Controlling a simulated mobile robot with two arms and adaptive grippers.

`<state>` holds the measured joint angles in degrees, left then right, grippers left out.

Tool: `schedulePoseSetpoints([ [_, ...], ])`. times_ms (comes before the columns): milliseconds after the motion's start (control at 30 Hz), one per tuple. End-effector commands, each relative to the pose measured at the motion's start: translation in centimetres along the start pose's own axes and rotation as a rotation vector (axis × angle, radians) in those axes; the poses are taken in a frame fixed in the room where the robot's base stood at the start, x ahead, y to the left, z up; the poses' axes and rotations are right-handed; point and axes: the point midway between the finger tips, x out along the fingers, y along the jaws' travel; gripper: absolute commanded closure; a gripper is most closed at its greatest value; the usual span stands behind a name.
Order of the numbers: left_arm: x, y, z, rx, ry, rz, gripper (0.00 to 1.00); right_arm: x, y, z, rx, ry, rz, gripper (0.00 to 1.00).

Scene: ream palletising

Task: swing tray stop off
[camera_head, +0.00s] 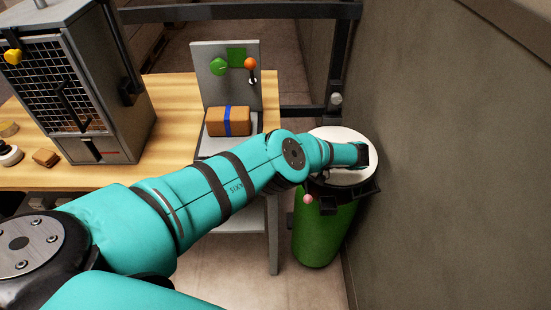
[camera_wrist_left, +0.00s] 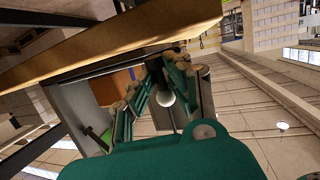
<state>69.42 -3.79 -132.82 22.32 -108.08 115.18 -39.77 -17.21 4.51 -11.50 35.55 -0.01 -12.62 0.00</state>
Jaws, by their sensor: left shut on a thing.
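The grey tray (camera_head: 213,147) stands at the table's right end with an upright back plate. A brown ream with a blue band (camera_head: 228,121) lies on it. In the left wrist view this ream (camera_wrist_left: 122,80) shows behind the fingers. My right gripper is not in view.
The back plate carries green marks and an orange-knobbed lever (camera_head: 250,65). A grey cage cabinet (camera_head: 85,90) stands on the wooden table (camera_head: 172,92) at left. A green bin (camera_head: 322,232) with a white top stands on the floor under my wrist, close to the right wall (camera_head: 450,150).

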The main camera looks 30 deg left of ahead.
Motion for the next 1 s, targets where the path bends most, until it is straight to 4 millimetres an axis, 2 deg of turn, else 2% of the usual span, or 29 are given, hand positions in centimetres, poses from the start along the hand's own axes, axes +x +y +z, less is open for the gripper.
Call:
schedulePoseSetpoints([
  [33,0.03,0.49,-0.65,-0.012,0.007,0.005,1.0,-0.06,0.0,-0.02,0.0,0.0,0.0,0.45],
  [100,0.03,0.49,-0.64,-0.012,0.007,0.005,1.0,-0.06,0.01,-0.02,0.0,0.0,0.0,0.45],
  [133,0.04,0.48,-0.64,-0.012,0.007,0.005,0.84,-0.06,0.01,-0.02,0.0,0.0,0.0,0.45],
  [300,0.05,0.38,-0.5,-0.01,0.006,0.003,0.62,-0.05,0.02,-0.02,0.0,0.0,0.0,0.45],
  [733,0.05,0.18,-0.29,-0.006,-0.014,0.003,0.61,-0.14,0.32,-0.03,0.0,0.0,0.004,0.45],
  [1000,0.41,0.09,-0.61,-0.025,-0.123,0.002,0.61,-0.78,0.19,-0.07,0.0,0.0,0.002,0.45],
])
